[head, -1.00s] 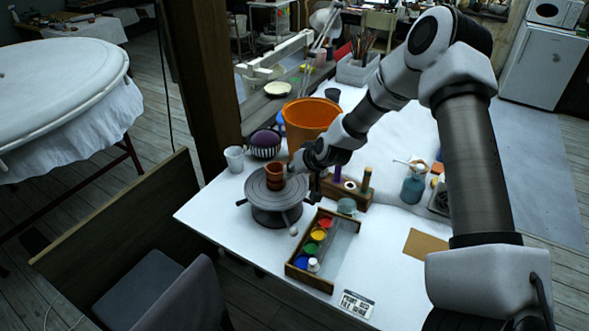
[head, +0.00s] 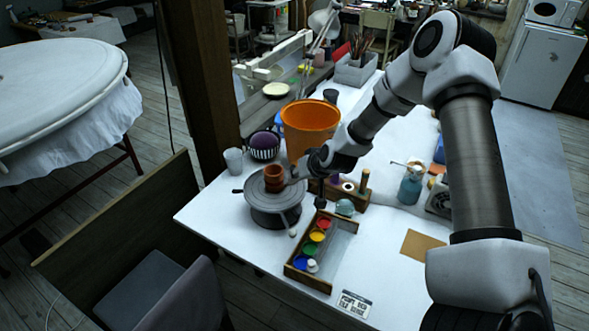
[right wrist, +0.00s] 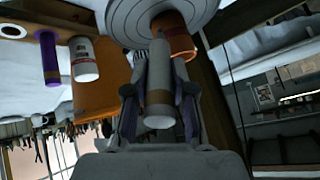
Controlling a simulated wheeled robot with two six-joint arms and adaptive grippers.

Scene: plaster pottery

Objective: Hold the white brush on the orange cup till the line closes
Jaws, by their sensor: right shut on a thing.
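The orange cup (head: 274,178) stands upright on the round grey wheel (head: 262,206). My right gripper (head: 297,169) reaches in from the right, just beside the cup. In the right wrist view my right gripper (right wrist: 160,78) is shut on the white brush (right wrist: 158,108), which has a tan band. The brush points toward the orange cup (right wrist: 180,42) and its front end overlaps the cup there; I cannot tell whether they touch. The line on the cup cannot be made out. My left gripper is not in view.
A large orange bucket (head: 308,120) stands close behind the gripper. A wooden paint tray (head: 336,246) with several colours lies in front. A wooden holder (head: 352,197) is right of the wheel, a white cup (head: 233,160) left.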

